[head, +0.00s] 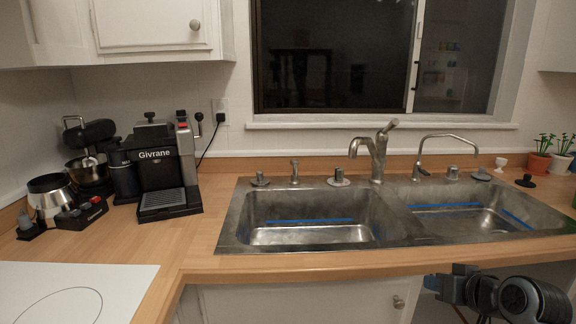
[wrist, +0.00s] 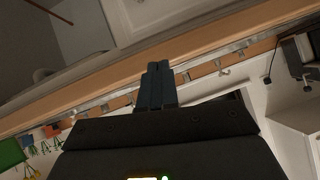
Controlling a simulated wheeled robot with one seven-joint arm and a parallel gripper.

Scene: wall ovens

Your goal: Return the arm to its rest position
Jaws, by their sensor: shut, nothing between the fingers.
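My gripper (head: 432,283) is at the lower right of the head view, with my arm running off to the right. It is in front of the white cabinets, just below the counter's front edge, and points left. In the wrist view, the two dark fingers of my gripper (wrist: 156,84) are together with nothing between them. The wrist view is strongly tilted, with the wooden counter edge (wrist: 64,97) crossing it diagonally.
A double steel sink (head: 395,246) is set in the wooden counter (head: 215,262). A black coffee machine (head: 160,165) and a steel-bowl mixer (head: 90,150) stand at the left. Potted plants (head: 540,162) stand far right. A white cabinet door (head: 290,302) is below the counter.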

